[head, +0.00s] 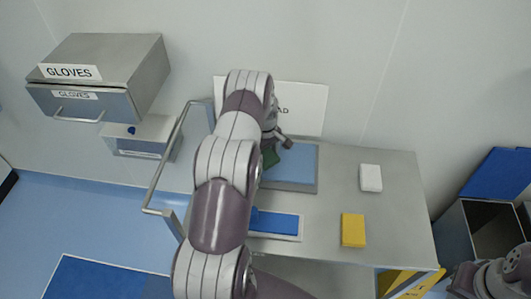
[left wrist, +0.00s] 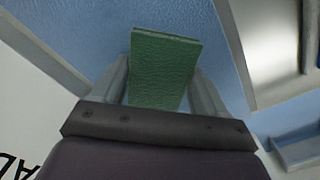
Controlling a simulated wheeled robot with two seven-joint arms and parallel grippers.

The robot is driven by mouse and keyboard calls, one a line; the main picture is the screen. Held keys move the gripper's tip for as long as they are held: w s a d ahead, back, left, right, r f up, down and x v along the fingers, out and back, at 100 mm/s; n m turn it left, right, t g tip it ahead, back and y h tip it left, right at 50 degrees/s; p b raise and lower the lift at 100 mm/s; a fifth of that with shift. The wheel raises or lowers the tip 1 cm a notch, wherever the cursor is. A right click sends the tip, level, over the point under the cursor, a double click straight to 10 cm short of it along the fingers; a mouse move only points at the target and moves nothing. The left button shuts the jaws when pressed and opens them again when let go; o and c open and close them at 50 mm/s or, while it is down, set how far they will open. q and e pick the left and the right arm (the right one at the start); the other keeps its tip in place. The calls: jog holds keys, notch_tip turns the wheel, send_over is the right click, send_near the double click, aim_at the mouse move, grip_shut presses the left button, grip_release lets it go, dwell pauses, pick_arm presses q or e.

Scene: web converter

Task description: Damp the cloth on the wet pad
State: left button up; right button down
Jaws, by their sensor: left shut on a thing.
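A green folded cloth (left wrist: 164,72) is held between the two fingers of my left gripper (left wrist: 165,85) in the left wrist view. In the head view only a small part of the cloth (head: 270,157) shows beside my arm. The blue wet pad (head: 295,162) lies in a grey tray on the steel trolley, and its blue surface (left wrist: 70,30) fills the background behind the cloth in the left wrist view. The cloth is over the pad; I cannot tell whether it touches. My left arm hides the pad's left part. My right gripper's fingers do not show.
A white block (head: 371,178) and a yellow block (head: 353,230) sit on the trolley top (head: 395,210). A blue item (head: 275,222) lies in a tray near the front. A sign (head: 305,100) stands behind. An open bin (head: 485,235) is at right, a glove box (head: 100,75) at left.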

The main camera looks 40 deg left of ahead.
aim_at(265, 155)
pick_arm(q)
jog(key=shift+r+p, duration=1.75)
jog(key=shift+r, duration=1.55)
